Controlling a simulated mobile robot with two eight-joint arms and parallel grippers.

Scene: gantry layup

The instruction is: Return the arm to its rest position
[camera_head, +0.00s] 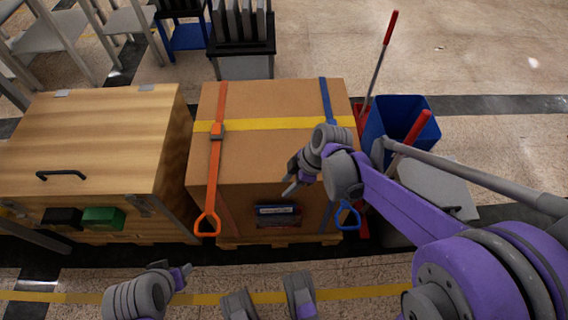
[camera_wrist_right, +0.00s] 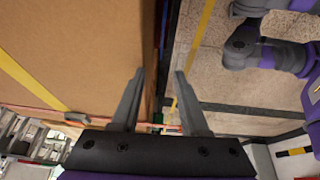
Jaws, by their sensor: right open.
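My right arm (camera_head: 410,207) reaches in from the lower right. My right gripper (camera_head: 288,188) is in front of the upper front face of a large cardboard box (camera_head: 265,153). In the right wrist view, my right gripper (camera_wrist_right: 159,74) shows two grey fingers spread apart with nothing between them. The box (camera_wrist_right: 75,45) fills the left of that view, beside the fingers. Part of my left arm (camera_head: 145,293) shows at the bottom left, over the floor; whether its gripper is open or shut does not show clearly.
Orange (camera_head: 213,150) and blue (camera_head: 327,110) straps with hooks and a yellow band (camera_head: 280,123) cross the box. A wooden crate (camera_head: 95,140) stands at left. A blue bin (camera_head: 400,120) and red-handled tools (camera_head: 380,50) stand right. Floor in front is clear.

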